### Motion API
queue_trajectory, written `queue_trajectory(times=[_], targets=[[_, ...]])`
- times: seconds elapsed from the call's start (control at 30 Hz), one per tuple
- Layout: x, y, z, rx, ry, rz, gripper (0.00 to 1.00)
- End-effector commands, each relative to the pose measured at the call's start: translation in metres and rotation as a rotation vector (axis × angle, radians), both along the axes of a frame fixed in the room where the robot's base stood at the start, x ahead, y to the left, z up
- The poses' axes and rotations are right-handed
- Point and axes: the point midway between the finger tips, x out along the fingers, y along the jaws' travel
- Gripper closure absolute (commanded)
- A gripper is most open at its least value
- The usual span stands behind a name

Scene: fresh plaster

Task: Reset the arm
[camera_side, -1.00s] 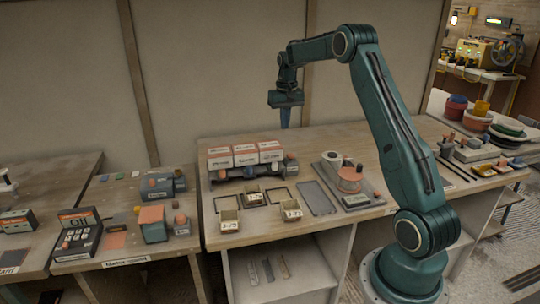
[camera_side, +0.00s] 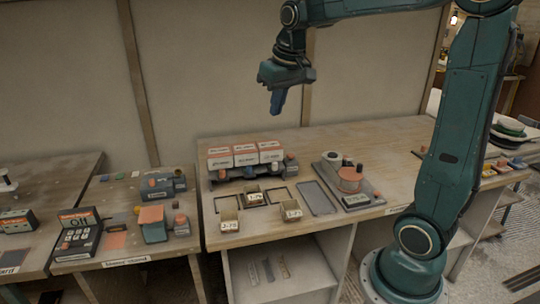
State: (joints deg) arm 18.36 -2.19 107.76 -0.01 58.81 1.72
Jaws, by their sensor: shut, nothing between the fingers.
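My gripper (camera_side: 277,103) hangs in the air in front of the plaster wall, above the back of the middle bench. Its blue fingers point down, are shut together and hold nothing. My green arm rises from its base at the lower right and reaches left across the top of the picture. The gripper is well clear of the bench and touches nothing.
Below stand a row of white and red boxes (camera_side: 246,155), small labelled trays (camera_side: 291,210) and a grey tray (camera_side: 350,192) with round items. An OIL-labelled box (camera_side: 78,235) stands on the left bench. The space around the gripper is free.

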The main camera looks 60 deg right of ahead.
Motion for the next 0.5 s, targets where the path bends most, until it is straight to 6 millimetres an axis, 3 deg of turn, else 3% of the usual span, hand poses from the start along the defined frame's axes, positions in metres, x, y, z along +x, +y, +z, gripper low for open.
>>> queue_trajectory(times=[0.2, 0.5], targets=[[-0.042, 0.04, 0.008, -0.017, -0.051, 0.084, 1.0], [-0.1, 0.082, 0.002, -0.033, -0.118, 0.193, 1.0]])
